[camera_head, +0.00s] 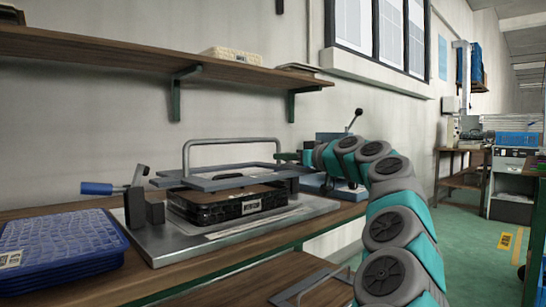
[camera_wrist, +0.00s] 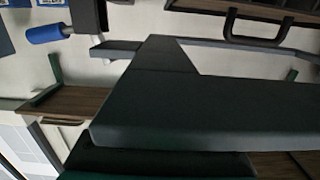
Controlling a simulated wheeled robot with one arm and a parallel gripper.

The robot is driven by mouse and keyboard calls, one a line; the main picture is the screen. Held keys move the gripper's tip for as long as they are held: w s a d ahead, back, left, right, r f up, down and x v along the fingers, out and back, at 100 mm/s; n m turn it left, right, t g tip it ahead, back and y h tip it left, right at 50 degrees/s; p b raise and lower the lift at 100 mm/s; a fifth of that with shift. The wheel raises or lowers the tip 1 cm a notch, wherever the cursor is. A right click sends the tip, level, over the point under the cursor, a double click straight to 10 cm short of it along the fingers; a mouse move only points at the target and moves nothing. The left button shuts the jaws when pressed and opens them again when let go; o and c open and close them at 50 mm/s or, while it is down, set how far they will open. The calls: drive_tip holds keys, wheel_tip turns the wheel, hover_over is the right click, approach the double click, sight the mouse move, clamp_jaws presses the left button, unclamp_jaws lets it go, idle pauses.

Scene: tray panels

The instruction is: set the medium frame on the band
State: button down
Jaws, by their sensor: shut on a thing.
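A flat dark grey frame (camera_head: 222,182) hangs level over a black tray (camera_head: 215,209) in the head view. My gripper (camera_head: 289,157) is shut on the frame at its right, back side. A gap seems to show between frame and tray; contact is unclear. The tray has a brown top and a white label on its front. The frame (camera_wrist: 210,105) fills much of the wrist view and hides what lies behind it. I cannot pick out the band for certain.
The tray sits on a metal base plate (camera_head: 190,245) with a blue-handled clamp (camera_head: 98,188) at left. Blue trays (camera_head: 62,245) are stacked at left. A wall shelf (camera_head: 120,48) runs above.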

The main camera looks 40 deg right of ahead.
sight(280, 165)
drive_tip(key=shift+w+r+p, duration=0.1)
drive_tip(key=shift+w+p, duration=0.3)
drive_tip(key=shift+w, duration=0.45)
drive_tip(key=shift+w+a+r+p, duration=0.15)
drive_tip(key=shift+w+p, duration=0.6)
drive_tip(key=shift+w, duration=0.45)
drive_tip(key=shift+w+f+b, duration=0.3)
drive_tip(key=shift+f+b, duration=0.05)
drive_tip(key=shift+f, duration=0.8)
drive_tip(key=shift+f+b, duration=0.3)
drive_tip(key=shift+b, duration=0.3)
drive_tip(key=shift+f, duration=0.2)
drive_tip(key=c, duration=0.8)
unclamp_jaws()
drive_tip(key=shift+c, duration=0.2)
